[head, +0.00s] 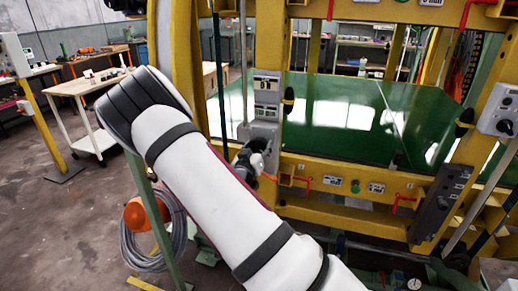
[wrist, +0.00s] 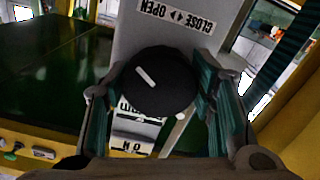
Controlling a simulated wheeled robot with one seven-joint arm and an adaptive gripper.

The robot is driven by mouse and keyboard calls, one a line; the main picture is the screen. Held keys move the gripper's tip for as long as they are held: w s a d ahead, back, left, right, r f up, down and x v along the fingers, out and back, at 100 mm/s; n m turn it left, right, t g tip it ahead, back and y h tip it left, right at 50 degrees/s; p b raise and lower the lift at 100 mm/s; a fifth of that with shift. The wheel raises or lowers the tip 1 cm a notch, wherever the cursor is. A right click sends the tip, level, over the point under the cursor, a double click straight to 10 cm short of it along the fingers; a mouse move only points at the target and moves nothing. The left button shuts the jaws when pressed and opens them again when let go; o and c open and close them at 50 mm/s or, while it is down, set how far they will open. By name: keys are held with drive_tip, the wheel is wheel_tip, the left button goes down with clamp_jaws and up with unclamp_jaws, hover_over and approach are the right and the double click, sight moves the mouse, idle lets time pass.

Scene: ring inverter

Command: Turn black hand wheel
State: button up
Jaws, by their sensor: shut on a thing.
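The black hand wheel (wrist: 160,82) is a round black knob with a short white mark on its face. In the wrist view it sits on a grey panel (wrist: 145,42), beside an upside-down "CLOSE OPEN" label (wrist: 176,14). My gripper (wrist: 157,95) has one teal-padded finger on each side of the wheel and is shut on its rim. In the head view my gripper (head: 254,158) is at the lower part of a grey control box on a yellow post. It and my arm hide the wheel there.
Yellow frame posts and rails (head: 340,172) surround the work spot. A large green panel (head: 350,115) lies behind. Other black knobs (head: 288,97) and a red lever (head: 302,182) are close by. Open floor (head: 50,215) lies further left.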

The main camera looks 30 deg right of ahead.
drive_tip(key=m+b, duration=0.1)
drive_tip(key=m, duration=0.3)
drive_tip(key=shift+f+m, duration=0.15)
drive_tip(key=shift+m, duration=0.25)
drive_tip(key=m+b, duration=0.1)
drive_tip(key=m, duration=0.2)
drive_tip(key=shift+w+m, duration=0.1)
drive_tip(key=shift+m, duration=0.2)
drive_tip(key=m+b, duration=0.2)
drive_tip(key=m, duration=0.2)
drive_tip(key=shift+b, duration=0.35)
drive_tip(key=shift+a+m+b, duration=0.1)
drive_tip(key=shift+m+b, duration=1)
drive_tip(key=shift+m, duration=0.5)
drive_tip(key=o, duration=1.1)
drive_tip(key=shift+o, duration=0.2)
